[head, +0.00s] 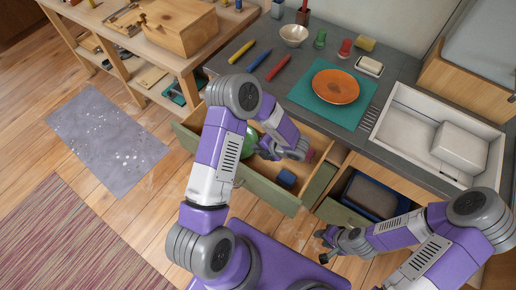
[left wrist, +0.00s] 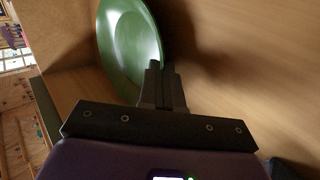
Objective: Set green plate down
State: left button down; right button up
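The green plate (head: 248,143) stands tilted in the open upper drawer (head: 262,192), partly hidden behind my left arm. In the left wrist view the plate (left wrist: 128,45) is steeply tilted, close to a wooden surface. My left gripper (head: 262,151) is over the drawer, at the plate's right edge. Its fingers (left wrist: 160,68) are close together on the plate's rim. Whether the plate's lower edge touches the drawer floor is hidden. My right gripper (head: 323,245) is open and empty, low in front of the lower drawer.
A blue object (head: 287,177) lies in the upper drawer. On the counter, an orange plate (head: 336,86) rests on a teal mat (head: 357,114), left of the white sink (head: 397,128).

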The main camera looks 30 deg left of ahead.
pick_arm(q)
jog(key=c, duration=1.6)
grip_release()
jog(key=shift+f, duration=0.1)
jog(key=p+v, duration=0.3)
jog(key=v, duration=0.9)
